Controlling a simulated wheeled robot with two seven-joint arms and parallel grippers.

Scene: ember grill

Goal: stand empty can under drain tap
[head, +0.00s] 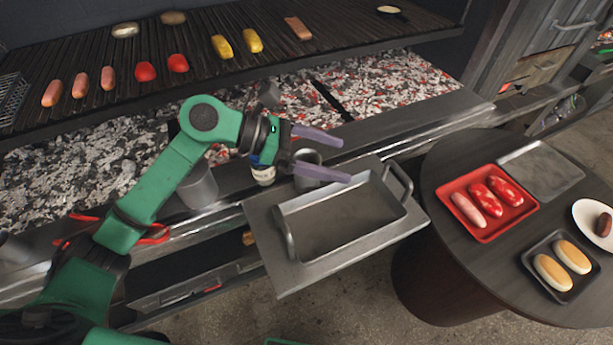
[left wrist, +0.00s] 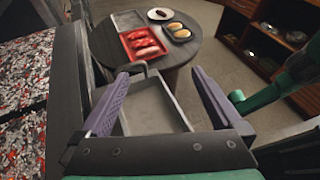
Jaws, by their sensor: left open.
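A plain grey metal cylinder (head: 198,187), which may be the can, stands on the grill's front ledge, partly behind my left arm. I cannot see whether it is empty. A smaller grey cup-like vessel (head: 308,157) stands farther right, partly hidden by my gripper. I cannot make out a drain tap. My left gripper (head: 346,160) is open with nothing between its purple fingers, above the back edge of a steel tray with two handles (head: 345,218). In the left wrist view the open fingers (left wrist: 160,76) frame part of that tray (left wrist: 155,115). My right gripper is out of view.
A labelled jar (head: 263,172) stands beside my gripper. Glowing coals (head: 385,88) lie under the grate (head: 190,55), which holds sausages and vegetables. A round table (head: 450,255) at right carries a red tray (head: 458,187), a bun tray and a plate. Floor shows below the steel tray.

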